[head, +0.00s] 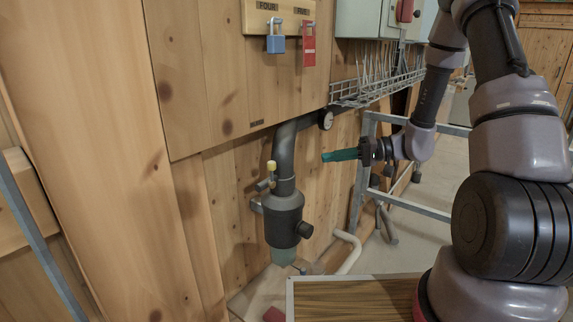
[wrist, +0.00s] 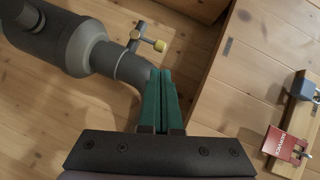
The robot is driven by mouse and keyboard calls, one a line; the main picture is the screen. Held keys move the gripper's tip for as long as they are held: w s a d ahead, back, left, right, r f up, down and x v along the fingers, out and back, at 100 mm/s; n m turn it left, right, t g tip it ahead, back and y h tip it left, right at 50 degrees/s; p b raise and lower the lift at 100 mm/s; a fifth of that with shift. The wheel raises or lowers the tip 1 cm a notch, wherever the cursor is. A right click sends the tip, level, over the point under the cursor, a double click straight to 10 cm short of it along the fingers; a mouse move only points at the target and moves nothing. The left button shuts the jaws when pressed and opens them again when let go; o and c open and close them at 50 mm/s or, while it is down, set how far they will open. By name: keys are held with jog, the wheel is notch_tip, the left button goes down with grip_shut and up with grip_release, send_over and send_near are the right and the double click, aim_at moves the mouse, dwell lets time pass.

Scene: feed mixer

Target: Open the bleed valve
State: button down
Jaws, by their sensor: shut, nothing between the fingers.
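The bleed valve (head: 271,168) is a small fitting with a yellow knob on a dark grey pipe, above a wide grey cylindrical body (head: 284,218). In the wrist view the valve's metal cross-piece and yellow end (wrist: 159,46) show at the upper middle, beyond my fingertips. My gripper (head: 324,157) has green fingers, shut and empty, pointing left at the pipe from the right, apart from the valve in the head view. In the wrist view my gripper (wrist: 161,72) shows its fingers together, their tips appearing just below and right of the valve.
A board with a blue padlock (head: 275,43) and a red tag (head: 309,45) hangs above. A metal frame (head: 361,180) stands behind my gripper. A wood-topped surface (head: 350,299) lies below.

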aim_at(286, 163)
jog(key=x, duration=1.3)
